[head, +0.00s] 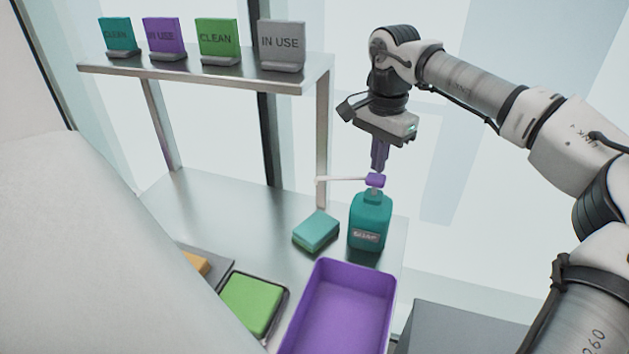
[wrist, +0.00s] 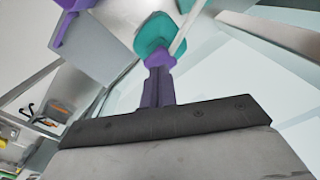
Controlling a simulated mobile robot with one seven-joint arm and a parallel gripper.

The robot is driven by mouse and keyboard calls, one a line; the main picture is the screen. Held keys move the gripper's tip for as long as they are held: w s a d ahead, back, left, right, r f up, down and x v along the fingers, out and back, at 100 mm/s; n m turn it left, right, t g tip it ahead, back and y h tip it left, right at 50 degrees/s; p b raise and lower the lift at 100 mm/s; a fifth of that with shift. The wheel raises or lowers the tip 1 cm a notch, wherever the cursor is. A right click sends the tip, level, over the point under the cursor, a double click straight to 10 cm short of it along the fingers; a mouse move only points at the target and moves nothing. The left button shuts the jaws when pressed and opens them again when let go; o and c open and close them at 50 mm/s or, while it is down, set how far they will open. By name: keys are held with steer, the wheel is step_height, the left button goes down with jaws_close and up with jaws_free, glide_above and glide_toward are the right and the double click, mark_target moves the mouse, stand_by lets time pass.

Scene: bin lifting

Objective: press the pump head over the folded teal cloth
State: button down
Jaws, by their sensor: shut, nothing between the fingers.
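A teal soap bottle (head: 368,225) stands upright on the metal table. Its purple pump head (head: 376,180) has a long pale spout (head: 343,179) pointing left, its tip above and behind the folded teal cloth (head: 316,231), which lies left of the bottle. My gripper (head: 379,168) points down directly above the pump head, its purple fingers shut and empty. I cannot tell whether the fingertips touch the pump head. In the wrist view the fingers (wrist: 157,82) overlap the pump head (wrist: 160,58), with the teal bottle (wrist: 153,33) beyond.
A purple tub (head: 340,305) sits in front of the bottle. A green cloth in a tray (head: 250,303) and a yellow item (head: 196,262) lie left of it. A raised shelf (head: 205,72) behind holds several coloured sign blocks. A large pale surface blocks the lower left.

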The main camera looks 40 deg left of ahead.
step_height(320, 180, up, 6)
steer(key=p, duration=0.6)
stand_by(0.6)
